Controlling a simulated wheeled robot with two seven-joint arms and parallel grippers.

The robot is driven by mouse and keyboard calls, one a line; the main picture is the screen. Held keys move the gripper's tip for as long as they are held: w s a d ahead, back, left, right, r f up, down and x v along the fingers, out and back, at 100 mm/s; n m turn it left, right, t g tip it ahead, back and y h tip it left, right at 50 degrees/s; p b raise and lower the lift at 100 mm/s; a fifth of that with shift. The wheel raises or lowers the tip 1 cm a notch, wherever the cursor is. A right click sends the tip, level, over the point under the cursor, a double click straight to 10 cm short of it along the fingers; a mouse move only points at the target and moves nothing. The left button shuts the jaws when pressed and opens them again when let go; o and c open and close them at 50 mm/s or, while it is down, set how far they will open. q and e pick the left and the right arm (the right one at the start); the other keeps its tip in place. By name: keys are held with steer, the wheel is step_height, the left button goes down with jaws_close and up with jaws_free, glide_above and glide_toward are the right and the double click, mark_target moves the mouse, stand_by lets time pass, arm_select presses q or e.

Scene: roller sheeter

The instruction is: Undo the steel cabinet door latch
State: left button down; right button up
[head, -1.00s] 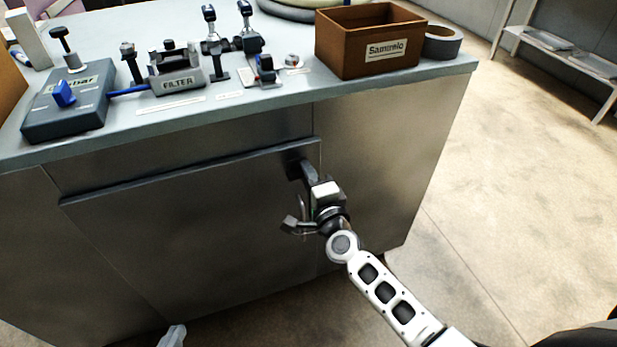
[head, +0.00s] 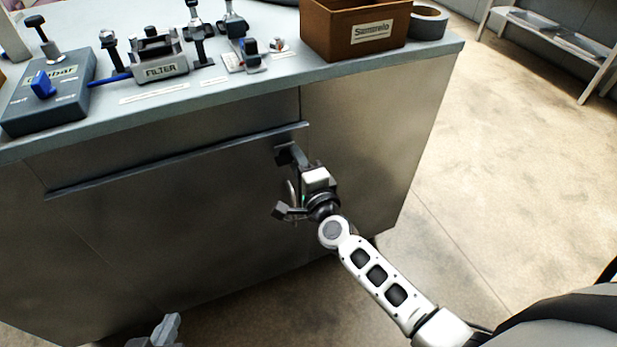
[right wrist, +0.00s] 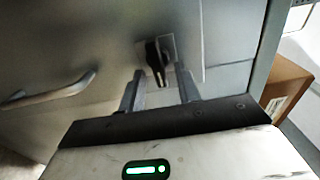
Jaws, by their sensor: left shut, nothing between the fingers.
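The steel cabinet door (head: 160,220) is on the bench front and looks shut. Its latch, a dark lever on a small plate (head: 287,151), is near the door's upper right corner. In the right wrist view the latch lever (right wrist: 155,62) points down. My right gripper (head: 299,165) is at the latch; in the right wrist view its two fingers (right wrist: 160,78) are apart, on either side of the lever, with gaps showing. A curved bar handle (right wrist: 50,92) is to the left. My left gripper (head: 158,332) shows partly at the bottom edge, shut and empty, away from the door.
The bench top (head: 225,95) above holds a grey box with a blue knob (head: 50,98), a FILTER fixture (head: 158,60), several clamps, a wooden box (head: 357,30) and a tape roll (head: 428,22). The floor to the right (head: 490,150) is clear.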

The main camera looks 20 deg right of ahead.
arm_select(q)
steer(key=shift+w+r, duration=0.1)
arm_select(e)
steer(key=s, duration=1.5)
steer(key=shift+s+d, duration=0.3)
steer(key=shift+a+r, duration=0.1)
